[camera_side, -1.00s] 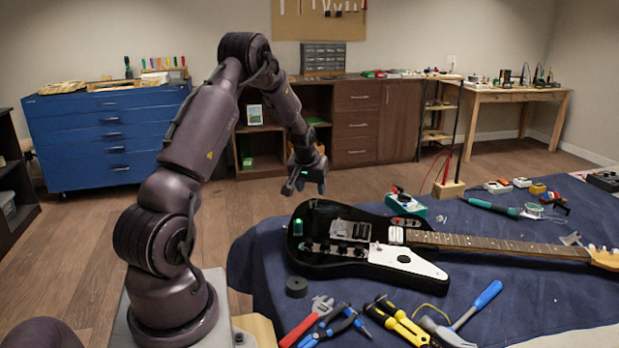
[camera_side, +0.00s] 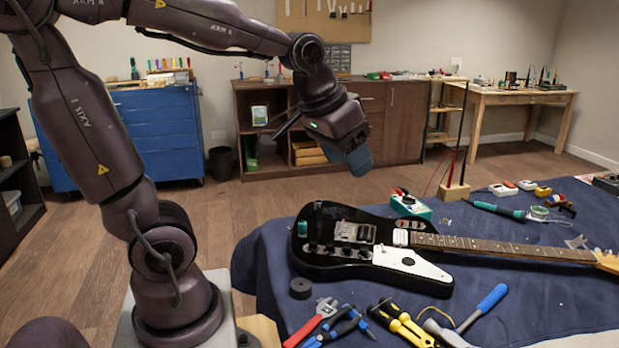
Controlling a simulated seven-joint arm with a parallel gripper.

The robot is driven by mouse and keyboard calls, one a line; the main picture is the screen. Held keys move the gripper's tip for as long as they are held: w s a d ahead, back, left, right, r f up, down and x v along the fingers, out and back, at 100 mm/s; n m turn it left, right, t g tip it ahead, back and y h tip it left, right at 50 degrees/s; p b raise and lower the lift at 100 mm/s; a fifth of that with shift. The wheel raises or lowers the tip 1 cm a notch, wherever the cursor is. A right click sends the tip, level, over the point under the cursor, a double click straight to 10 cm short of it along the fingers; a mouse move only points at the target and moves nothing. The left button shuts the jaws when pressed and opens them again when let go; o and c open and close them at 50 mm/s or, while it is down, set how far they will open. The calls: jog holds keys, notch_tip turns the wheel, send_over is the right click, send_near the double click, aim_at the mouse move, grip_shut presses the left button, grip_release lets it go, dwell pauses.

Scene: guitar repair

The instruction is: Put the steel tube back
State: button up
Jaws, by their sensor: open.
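My gripper (camera_side: 358,160) hangs in the air above and behind the black guitar's body, empty as far as I can see. It is open, but its fingers are seen nearly edge-on and the gap hardly shows. I cannot pick out a steel tube for certain in this view. A small greenish upright piece (camera_side: 303,229) stands at the left end of the guitar body; its material is unclear. The black electric guitar (camera_side: 340,262) with a white pickguard lies on the blue cloth, below and apart from my gripper.
A black ring-like puck (camera_side: 300,288) lies in front of the guitar on the blue cloth (camera_side: 262,250). Pliers (camera_side: 335,328), yellow-handled tools (camera_side: 400,322) and a blue-handled hammer (camera_side: 482,305) lie at the front. A teal box (camera_side: 411,206) and a wooden stand with rods (camera_side: 454,190) are behind the guitar.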

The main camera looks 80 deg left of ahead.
jog(key=s+d+m+h, duration=0.1)
jog(key=s+d+m, duration=0.2)
jog(key=s+d, duration=0.3)
jog(key=shift+s+d+f, duration=0.15)
jog(key=shift+s+d, duration=0.1)
jog(key=shift+s, duration=0.6)
